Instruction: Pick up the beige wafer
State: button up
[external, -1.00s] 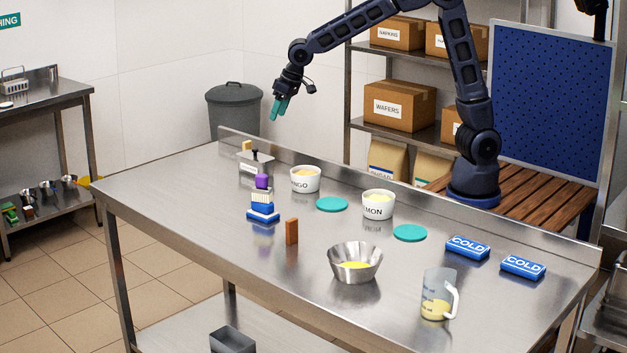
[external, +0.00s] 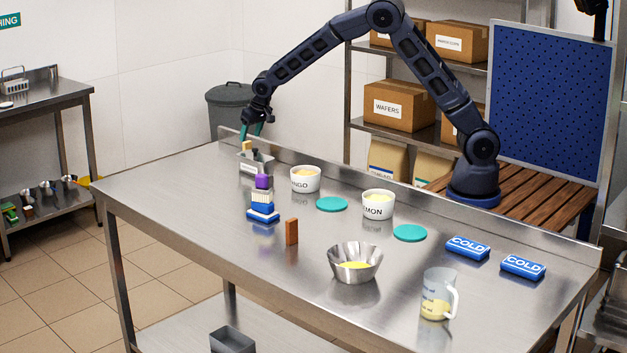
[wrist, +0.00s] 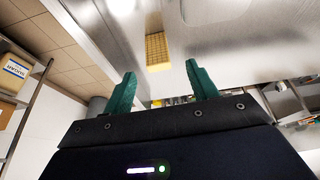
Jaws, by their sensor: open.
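The beige wafer (external: 247,147) stands upright at the far left of the steel table, just behind a small metal holder (external: 251,168) that partly hides its lower part. It also shows in the wrist view as a yellowish gridded block (wrist: 157,49), ahead of and roughly between my fingertips. My gripper (external: 252,131) has teal fingers and hangs just above the wafer. In the wrist view the fingers (wrist: 160,74) are spread wide and hold nothing. I cannot tell whether either finger touches the wafer.
A brown upright block (external: 292,231) and a blue, white and purple stack (external: 262,206) stand nearby. Bowls marked MANGO (external: 306,182) and LEMON (external: 377,208) stand farther right. A raised steel edge (external: 330,169) runs along the table's back.

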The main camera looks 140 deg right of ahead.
aim_at(248, 144)
jog(key=shift+x, duration=3.85)
jog(key=shift+s+a, duration=0.15)
jog(key=c, duration=1)
jog(key=shift+c, duration=0.2)
